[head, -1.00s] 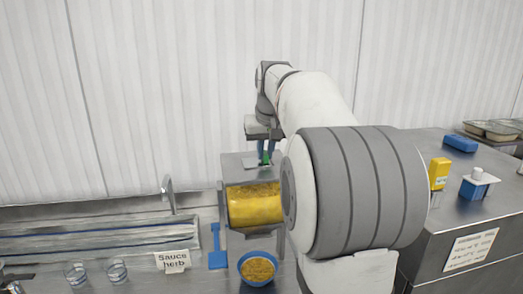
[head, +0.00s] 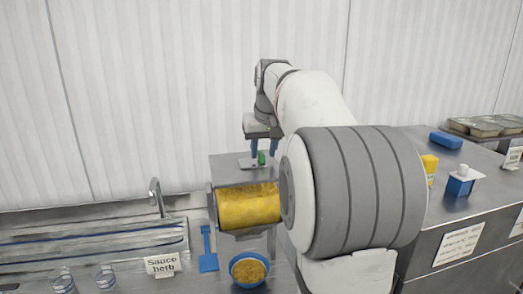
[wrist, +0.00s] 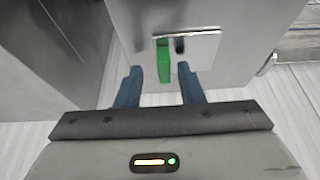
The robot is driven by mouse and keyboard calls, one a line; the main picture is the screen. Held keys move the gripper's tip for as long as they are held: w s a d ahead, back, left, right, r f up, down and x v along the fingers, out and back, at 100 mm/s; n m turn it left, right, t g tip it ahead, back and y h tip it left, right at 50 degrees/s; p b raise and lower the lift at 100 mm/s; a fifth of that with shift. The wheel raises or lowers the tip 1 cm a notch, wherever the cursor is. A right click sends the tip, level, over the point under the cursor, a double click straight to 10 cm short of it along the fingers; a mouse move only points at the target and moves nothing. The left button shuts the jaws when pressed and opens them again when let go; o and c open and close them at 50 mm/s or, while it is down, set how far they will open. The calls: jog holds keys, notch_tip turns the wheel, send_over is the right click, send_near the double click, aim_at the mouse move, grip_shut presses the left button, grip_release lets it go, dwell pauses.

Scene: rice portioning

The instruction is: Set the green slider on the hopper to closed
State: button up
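The green slider (head: 261,158) stands upright on the hopper's top in the head view. It also shows in the wrist view (wrist: 164,62), at the left end of a bright metal plate (wrist: 195,48) with a dark slot. My gripper (head: 264,148) is just above the slider, with its blue fingers spread. The hopper (head: 230,170) is a metal box with a yellow, grain-filled drum (head: 248,205). My arm hides its right side.
A blue bowl (head: 234,262) with yellow grains sits below the drum. A blue scoop (head: 207,245) lies left of it. A sink tap (head: 155,196) and a "Sauce herb" label (head: 163,265) are further left. A steel counter with blue and yellow items (head: 429,165) is at right.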

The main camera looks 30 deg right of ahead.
jog(key=v, duration=0.7)
jog(key=shift+r, duration=0.2)
jog(key=shift+s+a, duration=0.15)
jog(key=shift+s, duration=0.05)
jog(key=s+a+f, duration=0.5)
jog(key=s+f, duration=0.2)
jog(key=f, duration=0.1)
jog(key=s+a+f+n, duration=0.1)
jog(key=s+a+f, duration=0.4)
jog(key=s+f, duration=0.3)
jog(key=s+a+f+n+g+y, duration=0.1)
jog(key=s+a+f, duration=0.5)
jog(key=s+f, duration=0.2)
jog(key=shift+s+f, duration=0.2)
jog(key=shift+f, duration=0.65)
